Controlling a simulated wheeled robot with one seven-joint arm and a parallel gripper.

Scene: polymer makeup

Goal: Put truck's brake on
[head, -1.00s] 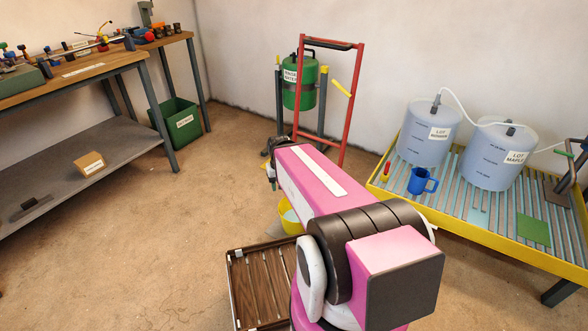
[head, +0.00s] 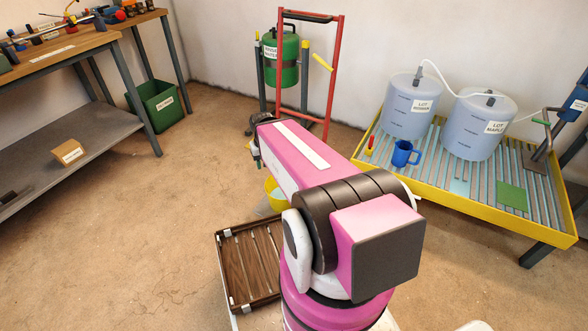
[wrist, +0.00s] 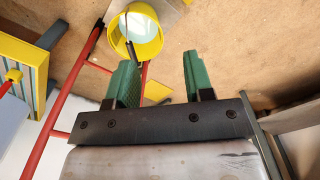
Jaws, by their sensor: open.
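The truck is a red-framed hand truck (head: 333,70) against the back wall, with a green tank labelled rinse water (head: 280,62) and a yellow-tipped lever (head: 321,62). Its lower part is hidden behind my arm in the head view. In the wrist view red bars (wrist: 66,92) run down the left side. A small yellow plate (wrist: 157,91) shows between my fingers, beyond them; I cannot tell whether it is the brake. My gripper (wrist: 160,68) is open, with two green fingers apart and nothing between them. In the head view the gripper is mostly hidden by the arm.
A yellow bucket (wrist: 146,40) with pale liquid stands on the floor near the gripper. A dark slatted wooden tray (head: 236,268) lies left of my arm. A yellow-rimmed table (head: 455,216) with two blue drums is at right, a workbench (head: 70,132) at left.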

